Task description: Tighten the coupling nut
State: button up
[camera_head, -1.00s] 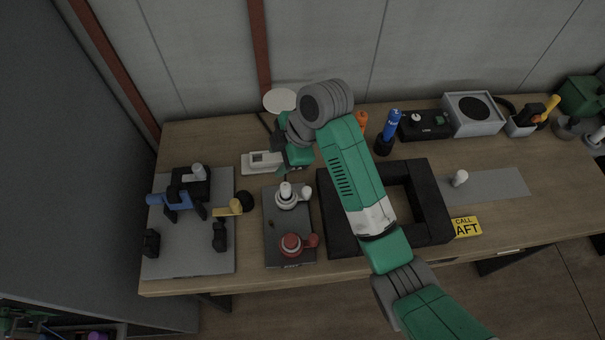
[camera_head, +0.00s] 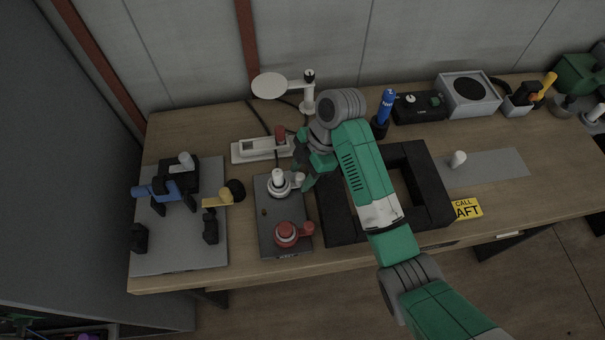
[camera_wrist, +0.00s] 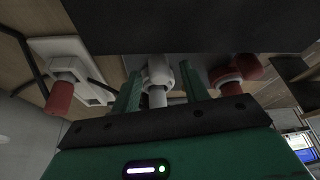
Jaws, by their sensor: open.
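A dark plate (camera_head: 266,228) on the bench bears a white round fitting (camera_head: 278,184) with an upright stem and side knob, and a red round fitting (camera_head: 287,234) with a side arm. I cannot tell which part is the coupling nut. My gripper (camera_head: 303,176) is open beside the white fitting, at its right. In the wrist view, the green fingers (camera_wrist: 163,92) are spread, with the white fitting (camera_wrist: 157,72) showing between them; contact cannot be told. The red fitting (camera_wrist: 228,80) lies right of the fingers in that view.
A grey plate (camera_head: 180,250) at left carries a blue-handled, yellow-levered assembly. A black square frame (camera_head: 428,165) stands right of the dark plate, under my arm. Behind are a white socket strip (camera_head: 245,151), a lamp (camera_head: 270,86) and a blue bottle (camera_head: 386,105).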

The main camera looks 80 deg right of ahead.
jog(key=shift+c, duration=0.3)
grip_shut()
jog(key=shift+r, duration=0.1)
